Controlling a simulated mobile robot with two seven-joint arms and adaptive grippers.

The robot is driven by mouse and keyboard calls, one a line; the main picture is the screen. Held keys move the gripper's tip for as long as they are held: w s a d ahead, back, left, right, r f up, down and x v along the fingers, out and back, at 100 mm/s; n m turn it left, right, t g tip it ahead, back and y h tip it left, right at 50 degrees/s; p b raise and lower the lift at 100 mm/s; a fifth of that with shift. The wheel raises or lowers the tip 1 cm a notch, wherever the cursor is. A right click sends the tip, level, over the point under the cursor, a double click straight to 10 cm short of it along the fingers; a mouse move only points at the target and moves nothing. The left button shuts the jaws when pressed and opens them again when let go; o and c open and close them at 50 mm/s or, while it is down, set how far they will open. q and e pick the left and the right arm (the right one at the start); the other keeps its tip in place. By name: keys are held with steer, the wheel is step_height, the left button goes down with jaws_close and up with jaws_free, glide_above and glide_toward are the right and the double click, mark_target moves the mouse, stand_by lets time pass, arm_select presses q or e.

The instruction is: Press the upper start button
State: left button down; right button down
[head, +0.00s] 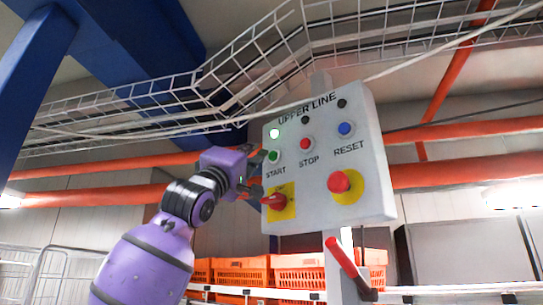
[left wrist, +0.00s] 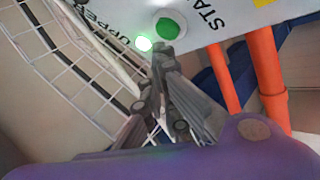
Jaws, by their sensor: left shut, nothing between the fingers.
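A pale grey control box (head: 318,220) labelled UPPER LINE hangs in front of me. Its green start button (head: 274,156) is at the left, above the word START; it also shows in the left wrist view (left wrist: 167,28). A lit lamp (head: 274,133) glows above it, seen too in the wrist view (left wrist: 143,43). My left gripper (head: 260,158) comes in from the left, beside the start button. In the wrist view its closed, empty fingertips (left wrist: 160,50) are just below the button; I cannot tell whether they touch it. My right gripper is not in view.
The box also has a red stop button (head: 307,143), a blue reset button (head: 345,129), a red mushroom button (head: 339,182) on yellow and a red rotary switch (head: 275,201) just below my gripper. Orange totes (head: 240,271) stand behind. A wire cable tray (head: 230,75) runs overhead.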

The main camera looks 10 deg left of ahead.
arm_select(q)
steer(key=shift+w+d, duration=0.25)
steer(key=shift+w, duration=0.1)
steer(key=shift+w+d, duration=0.25)
steer(key=shift+w, duration=0.15)
stand_by(1.0)
steer(key=shift+s+a, duration=0.45)
steer(key=shift+s, duration=0.3)
steer(key=shift+s+a, duration=0.45)
steer(key=shift+s, duration=0.25)
steer(key=shift+s+a, duration=0.4)
steer(key=shift+s, duration=0.3)
steer(key=shift+s+a, duration=0.45)
steer(key=shift+s, duration=0.25)
steer(key=shift+f, duration=0.1)
